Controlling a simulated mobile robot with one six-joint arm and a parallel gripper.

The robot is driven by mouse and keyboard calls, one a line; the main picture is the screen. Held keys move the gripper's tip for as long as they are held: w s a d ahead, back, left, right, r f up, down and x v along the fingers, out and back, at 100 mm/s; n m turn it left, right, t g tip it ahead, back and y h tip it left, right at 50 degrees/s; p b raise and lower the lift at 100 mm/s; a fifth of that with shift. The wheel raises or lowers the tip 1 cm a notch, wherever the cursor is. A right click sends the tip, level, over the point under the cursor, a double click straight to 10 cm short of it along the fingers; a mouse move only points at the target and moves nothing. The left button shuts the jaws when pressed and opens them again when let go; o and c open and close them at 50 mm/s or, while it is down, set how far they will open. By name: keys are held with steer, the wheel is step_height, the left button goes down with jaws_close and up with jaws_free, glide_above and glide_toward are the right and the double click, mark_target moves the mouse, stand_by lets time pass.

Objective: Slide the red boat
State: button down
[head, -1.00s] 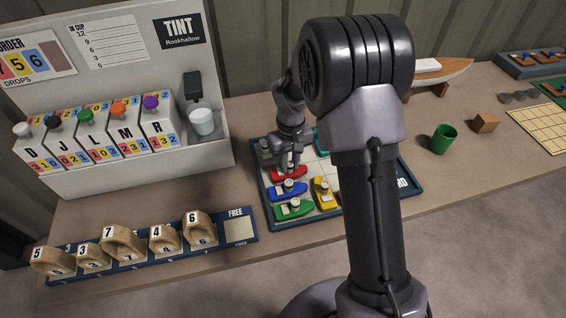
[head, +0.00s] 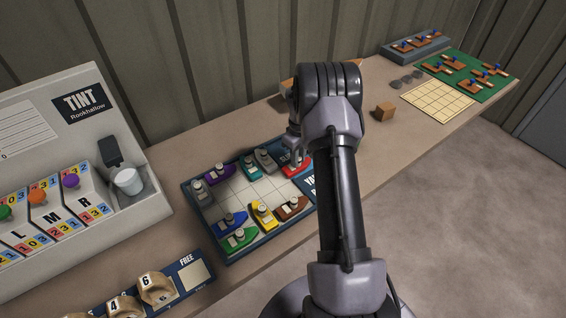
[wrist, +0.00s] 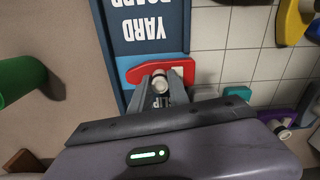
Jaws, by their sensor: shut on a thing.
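The red boat (head: 298,167) sits at the right end of the yard board (head: 228,262), close to its dark label strip. In the wrist view the red boat (wrist: 184,66) lies across the strip beside the YARD lettering, off the white grid squares. My gripper (head: 293,152) is above it. In the wrist view my gripper (wrist: 160,88) is shut on the boat's round post. My arm hides part of the board's right end in the head view.
A teal boat (head: 252,171) and a grey boat (head: 265,157) are left of the red one. Purple (head: 219,173), blue (head: 231,220), green (head: 239,238), yellow (head: 263,214) and brown (head: 291,207) boats share the board. A wooden cube (head: 385,110) stands to the right.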

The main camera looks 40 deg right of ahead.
steer(key=shift+d+r, duration=0.1)
steer(key=shift+d, duration=0.75)
steer(key=c, duration=1.3)
jaws_free()
steer(key=shift+d, duration=0.2)
steer(key=shift+o, duration=0.2)
steer(key=shift+a, duration=0.1)
step_height(320, 180, up, 17)
steer(key=p, duration=0.5)
steer(key=shift+r, duration=0.2)
